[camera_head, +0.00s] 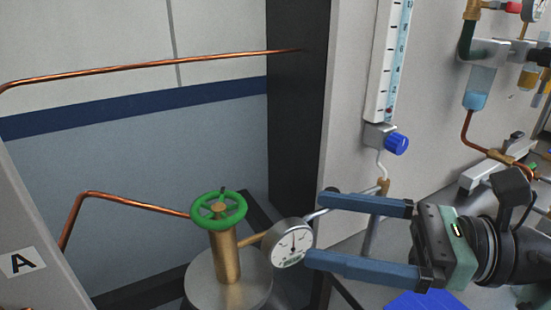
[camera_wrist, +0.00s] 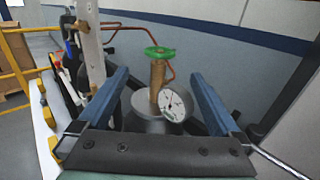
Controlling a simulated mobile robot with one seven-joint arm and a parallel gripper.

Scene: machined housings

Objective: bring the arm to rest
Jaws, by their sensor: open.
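My gripper (camera_head: 362,232) has two blue fingers, spread apart with nothing between them. In the head view it reaches in from the right and points left, its fingertips close to a round dial gauge (camera_head: 292,243). A green handwheel (camera_head: 219,209) on a brass stem (camera_head: 226,255) stands left of the gauge, on a round metal body (camera_head: 205,276). In the wrist view the handwheel (camera_wrist: 159,52) and gauge (camera_wrist: 173,105) show between and beyond the fingers. I cannot tell how far the fingertips are from the gauge.
A copper pipe (camera_head: 135,203) runs left from the valve. A tall flowmeter (camera_head: 389,60) with a blue knob (camera_head: 397,143) is on the grey panel above my gripper. Glass and brass fittings (camera_head: 481,82) are at upper right. A dark post (camera_head: 298,110) stands behind. A yellow railing (camera_wrist: 20,70) is at far left.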

